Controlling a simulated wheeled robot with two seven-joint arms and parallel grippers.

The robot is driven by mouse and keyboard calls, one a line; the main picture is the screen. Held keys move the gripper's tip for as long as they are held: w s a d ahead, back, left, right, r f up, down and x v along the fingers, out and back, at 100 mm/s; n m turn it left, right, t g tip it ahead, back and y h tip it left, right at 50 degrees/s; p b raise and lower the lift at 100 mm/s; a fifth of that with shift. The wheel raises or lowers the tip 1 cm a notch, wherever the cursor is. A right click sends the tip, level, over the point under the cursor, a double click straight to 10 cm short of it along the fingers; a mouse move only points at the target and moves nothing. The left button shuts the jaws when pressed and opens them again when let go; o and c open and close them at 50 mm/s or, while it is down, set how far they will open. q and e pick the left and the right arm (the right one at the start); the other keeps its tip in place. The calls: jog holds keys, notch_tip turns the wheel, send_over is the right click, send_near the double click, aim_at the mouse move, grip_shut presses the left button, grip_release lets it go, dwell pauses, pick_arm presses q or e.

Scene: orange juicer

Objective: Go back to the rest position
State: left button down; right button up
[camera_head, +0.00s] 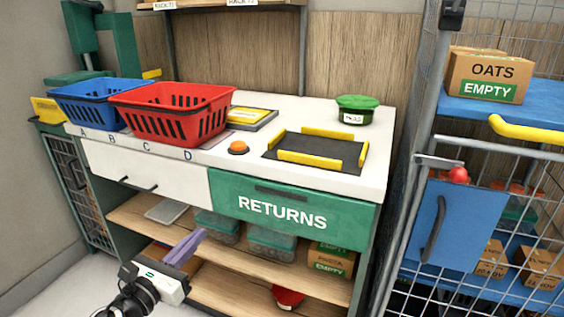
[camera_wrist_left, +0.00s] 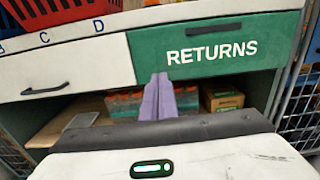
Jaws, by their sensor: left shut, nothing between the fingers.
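My left gripper (camera_head: 186,246) is shut and empty, with its purple fingers together. It is in front of the counter's open lower shelves, below the white drawer (camera_head: 153,177) and the green RETURNS drawer (camera_head: 290,208). In the left wrist view the shut fingers (camera_wrist_left: 158,98) point at the lower edge of the green drawer front. Whether they touch it cannot be told. Both drawers look closed. My right gripper is not in view.
A blue basket (camera_head: 92,100) and a red basket (camera_head: 172,112) stand on the white countertop. A black mat with yellow bars (camera_head: 318,150) and a green-lidded tub (camera_head: 356,109) are to their right. A wire cage with a blue door (camera_head: 455,225) stands at the right.

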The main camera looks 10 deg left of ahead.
pick_arm(q)
jog(key=s+d+f+n+g+p, duration=0.2)
jog(key=s+d+f+n, duration=0.3)
jog(key=s+n, duration=0.3)
jog(key=s+d+f+n+g+p, duration=0.3)
jog(key=s+n, duration=0.6)
jog(key=n, duration=0.6)
jog(key=s+d+f+n+g+p, duration=0.2)
jog(key=s+d+f+n+g, duration=0.2)
jog(key=s+d+f+n, duration=0.3)
notch_tip(320, 180, down, 2)
jog(key=s+n, duration=0.2)
jog(key=n, duration=0.3)
jog(key=shift+s+d+f+n+y, duration=0.15)
jog(key=shift+s+d+n+y, duration=0.1)
jog(key=shift+d+n+y, duration=0.1)
